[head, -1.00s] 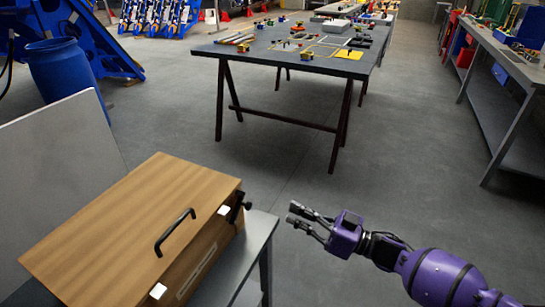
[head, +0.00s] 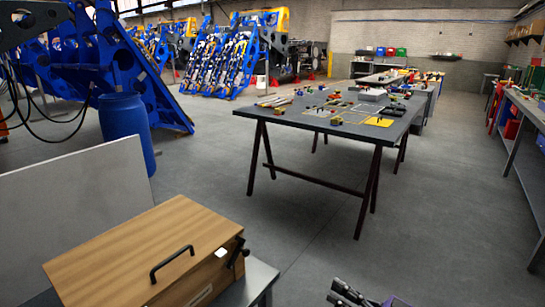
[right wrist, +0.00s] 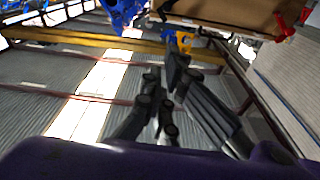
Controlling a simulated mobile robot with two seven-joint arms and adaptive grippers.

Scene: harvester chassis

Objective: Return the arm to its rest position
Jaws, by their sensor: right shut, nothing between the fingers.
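My right gripper (head: 350,292) shows at the bottom edge of the head view, to the right of the wooden case, over the floor. Only its dark fingers and a bit of its purple body are in the picture; the rest of the arm is cut off. In the right wrist view the fingers (right wrist: 165,105) are close together and hold nothing. That view looks up at the roof beams and bright skylights. My left gripper is not in view.
A wooden case (head: 130,255) with a black handle sits on a grey bench at lower left. A worktable (head: 290,113) with tools and parts stands ahead. A blue barrel (head: 127,130) is at left, shelving (head: 530,180) at right. Open floor lies between.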

